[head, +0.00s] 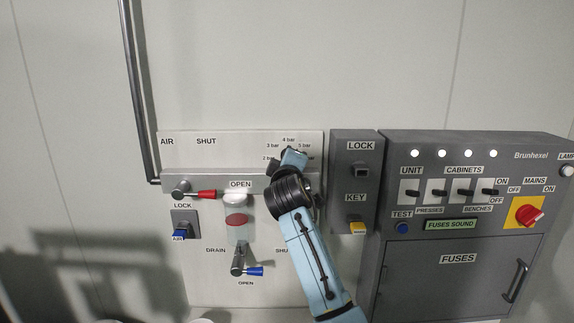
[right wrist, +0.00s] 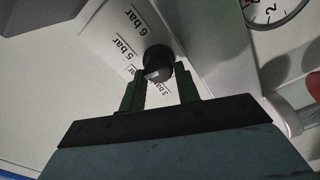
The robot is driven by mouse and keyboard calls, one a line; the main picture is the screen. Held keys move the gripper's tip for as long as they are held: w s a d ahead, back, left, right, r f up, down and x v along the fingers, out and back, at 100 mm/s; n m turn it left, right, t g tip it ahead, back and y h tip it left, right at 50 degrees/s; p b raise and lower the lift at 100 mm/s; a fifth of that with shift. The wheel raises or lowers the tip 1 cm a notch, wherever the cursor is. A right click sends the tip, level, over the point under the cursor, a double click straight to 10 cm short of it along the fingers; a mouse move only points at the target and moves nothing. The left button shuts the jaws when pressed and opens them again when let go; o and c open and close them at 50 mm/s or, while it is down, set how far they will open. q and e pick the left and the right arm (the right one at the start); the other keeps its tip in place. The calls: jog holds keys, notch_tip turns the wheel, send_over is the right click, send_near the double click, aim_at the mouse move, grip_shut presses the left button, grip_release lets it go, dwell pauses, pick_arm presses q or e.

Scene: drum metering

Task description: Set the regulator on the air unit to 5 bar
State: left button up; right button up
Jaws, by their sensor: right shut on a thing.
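The air unit (head: 180,262) is a pale panel on the wall, with a bar scale from about 2 bar upward at its top right. The regulator knob (right wrist: 158,58) is black and round, with a pale mark on its lower left side. In the right wrist view the mark faces roughly the 3 and 4 bar side; the exact reading is unclear. My right gripper (right wrist: 159,82) is shut on the knob, one finger on each side; in the head view the gripper (head: 291,157) and arm hide most of it. My left gripper is out of view.
Left of my arm are a red lever (head: 207,194), a blue drain lever (head: 253,271) and a blue lock (head: 180,233). A yellow key (head: 357,228) and the fuse cabinet (head: 460,258) are to the right. A dial gauge (right wrist: 272,10) shows at the wrist view's top right.

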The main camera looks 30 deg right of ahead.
jog(key=shift+d+r+m+b, duration=0.1)
jog(key=shift+m+b, duration=0.6)
jog(key=shift+m, duration=2.8)
jog(key=o, duration=1)
jog(key=shift+s, duration=0.1)
jog(key=shift+c, duration=0.2)
jog(key=b+v, duration=0.3)
jog(key=v, duration=1)
jog(key=shift+s, duration=0.2)
